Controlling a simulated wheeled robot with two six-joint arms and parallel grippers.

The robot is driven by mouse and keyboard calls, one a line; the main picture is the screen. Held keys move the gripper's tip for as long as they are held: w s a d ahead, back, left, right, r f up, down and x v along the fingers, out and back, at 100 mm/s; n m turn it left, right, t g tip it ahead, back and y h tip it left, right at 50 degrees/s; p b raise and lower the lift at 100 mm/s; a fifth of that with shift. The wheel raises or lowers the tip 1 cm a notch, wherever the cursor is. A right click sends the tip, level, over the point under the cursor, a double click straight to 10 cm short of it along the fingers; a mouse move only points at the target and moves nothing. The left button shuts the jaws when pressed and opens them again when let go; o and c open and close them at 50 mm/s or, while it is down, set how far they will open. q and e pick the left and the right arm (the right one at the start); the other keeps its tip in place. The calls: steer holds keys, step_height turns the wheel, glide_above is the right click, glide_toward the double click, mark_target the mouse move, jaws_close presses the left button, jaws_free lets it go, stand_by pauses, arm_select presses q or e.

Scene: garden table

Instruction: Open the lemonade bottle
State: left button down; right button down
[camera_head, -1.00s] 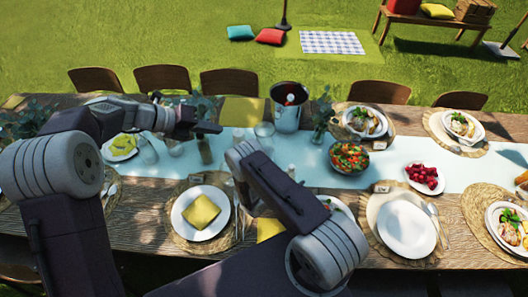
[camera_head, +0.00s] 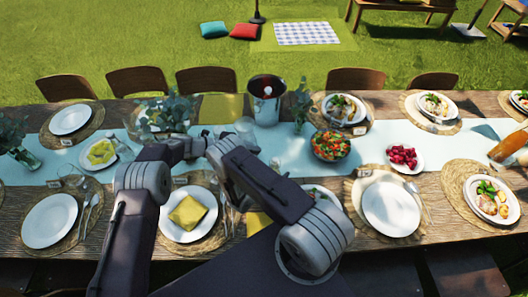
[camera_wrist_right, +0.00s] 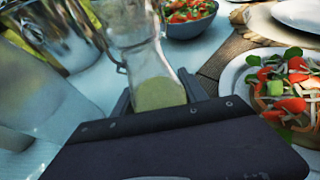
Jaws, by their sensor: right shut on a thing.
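A clear glass bottle (camera_wrist_right: 158,92) with pale yellow-green liquid shows in the right wrist view. My right gripper (camera_wrist_right: 157,98) is shut on it, with a dark finger on each side. Its top and any cap are not clear there. In the head view the bottle is hidden behind my arms. My right gripper (camera_head: 214,150) is left of the metal bucket, over the table runner. My left gripper (camera_head: 205,137) is just above and close beside it. Its fingers are too small and overlapped to tell open from shut.
A metal bucket (camera_head: 265,108) stands just right of the grippers, with a drinking glass (camera_head: 245,128) beside it. A salad bowl (camera_head: 330,145) and berry plate (camera_head: 404,158) stand further right. A leafy vase (camera_head: 165,113) is behind my left arm. Set plates line the table.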

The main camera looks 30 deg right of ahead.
mark_target(274, 158)
arm_select(q)
steer(key=f+x, duration=0.1)
steer(key=x, duration=0.6)
steer(key=shift+f, duration=0.2)
steer(key=shift+s+a+r, duration=0.1)
steer(key=shift+s+a, duration=0.15)
steer(key=shift+a, duration=0.15)
steer(key=shift+s+a+r, duration=0.4)
steer(key=shift+s+r, duration=0.05)
steer(key=shift+s, duration=0.25)
stand_by(0.6)
steer(key=shift+r, duration=0.6)
steer(key=r+v, duration=0.1)
steer(key=v, duration=0.7)
steer(key=shift+s+d+r, duration=0.2)
steer(key=shift+d+r, duration=0.15)
steer(key=shift+d, duration=0.05)
